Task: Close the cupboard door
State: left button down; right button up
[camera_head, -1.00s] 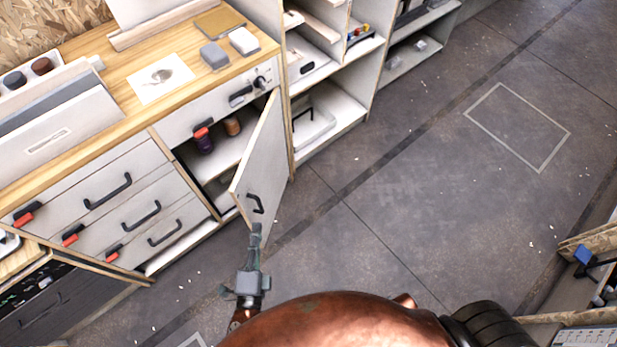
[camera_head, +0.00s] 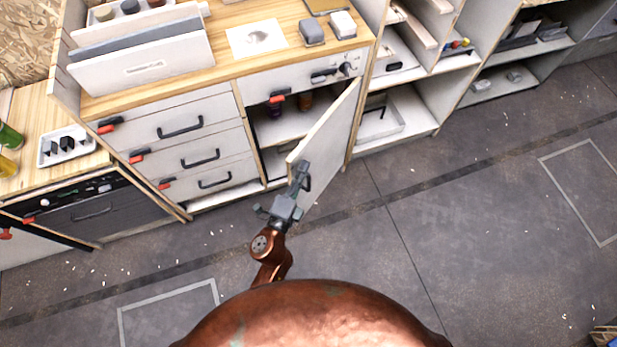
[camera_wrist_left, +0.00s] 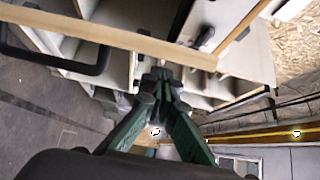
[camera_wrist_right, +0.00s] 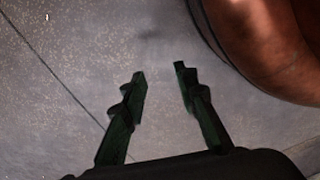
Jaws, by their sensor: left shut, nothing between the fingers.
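The cupboard door (camera_head: 331,140) stands ajar, hinged on its right, a pale panel with a wooden edge. Its opening (camera_head: 277,133) shows a shelf with dark and brown jars. My left gripper (camera_head: 301,167) is shut and empty at the door's free lower corner, overlapping it; I cannot tell whether they touch. It hides part of the black door handle (camera_head: 308,183). In the left wrist view the shut fingertips (camera_wrist_left: 160,76) lie just below the door's wooden edge (camera_wrist_left: 120,37), with the handle (camera_wrist_left: 75,62) at left. My right gripper (camera_wrist_right: 160,72) is open and empty above the floor.
Drawers with black handles (camera_head: 180,127) stand left of the cupboard under the wooden worktop (camera_head: 225,72). An open shelf unit (camera_head: 425,105) stands to the right. The grey floor (camera_head: 440,240) in front is clear.

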pick_arm(q)
jog(key=shift+w+a, duration=0.25)
jog(key=shift+a, duration=0.05)
pick_arm(e)
jog(key=shift+s+f, duration=0.1)
jog(key=shift+f, duration=0.05)
